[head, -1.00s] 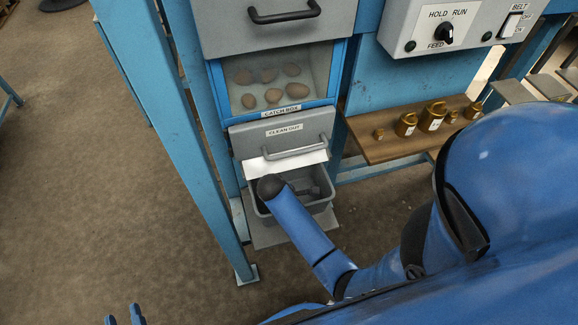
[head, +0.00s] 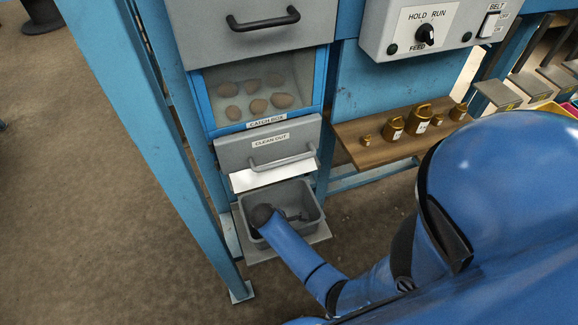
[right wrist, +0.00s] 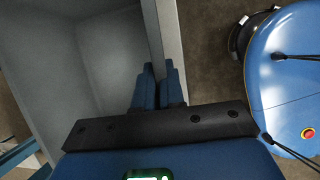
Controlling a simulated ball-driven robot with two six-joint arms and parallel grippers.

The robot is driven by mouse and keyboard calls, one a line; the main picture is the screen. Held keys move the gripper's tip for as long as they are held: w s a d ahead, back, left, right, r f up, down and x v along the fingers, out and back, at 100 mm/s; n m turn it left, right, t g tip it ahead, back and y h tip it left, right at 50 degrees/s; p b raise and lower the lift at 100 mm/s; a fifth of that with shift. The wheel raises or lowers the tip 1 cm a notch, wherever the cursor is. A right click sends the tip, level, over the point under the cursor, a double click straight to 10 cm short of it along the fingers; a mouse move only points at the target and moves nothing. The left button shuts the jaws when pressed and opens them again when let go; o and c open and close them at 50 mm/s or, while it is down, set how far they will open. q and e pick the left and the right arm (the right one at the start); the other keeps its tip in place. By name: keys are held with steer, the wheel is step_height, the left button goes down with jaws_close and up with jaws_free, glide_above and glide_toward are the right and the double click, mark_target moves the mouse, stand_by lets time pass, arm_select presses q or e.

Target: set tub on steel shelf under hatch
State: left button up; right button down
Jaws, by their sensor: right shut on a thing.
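The grey open tub (head: 304,231) is at the foot of the blue machine. It is upright on or just above the steel shelf (head: 262,256), whose edge shows around it; I cannot tell if they touch. The grey CLEAN OUT hatch (head: 268,146) is above and behind the tub, with a pale lip below it. In the right wrist view, my right gripper (right wrist: 156,86) is shut on the tub's wall (right wrist: 165,35). My left gripper is out of view.
A blue post (head: 165,150) stands close on the left. A wooden ledge (head: 375,155) with several brass weights (head: 420,118) is on the right. The CATCH BOX window (head: 262,92) with several brown potato-like lumps is above the hatch. The floor is clear at lower left.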

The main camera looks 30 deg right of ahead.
steer(key=shift+f, duration=0.1)
steer(key=c, duration=1.2)
jaws_free()
steer(key=shift+c, duration=0.2)
steer(key=p+v, duration=0.3)
steer(key=v, duration=0.9)
steer(key=s+f+m+t+y, duration=0.1)
steer(key=s+m+t+y, duration=0.2)
steer(key=s+m+t, duration=0.35)
steer(key=s+r+m+t, duration=0.2)
steer(key=r+t, duration=0.1)
steer(key=r, duration=0.4)
steer(key=s+r+m+t+y, duration=0.1)
steer(key=s+r+m+t, duration=0.2)
steer(key=r, duration=0.4)
steer(key=s+r+m+t, duration=0.3)
steer(key=r+t, duration=0.2)
steer(key=r, duration=0.2)
steer(key=shift+r+y, duration=0.3)
steer(key=shift+r, duration=0.1)
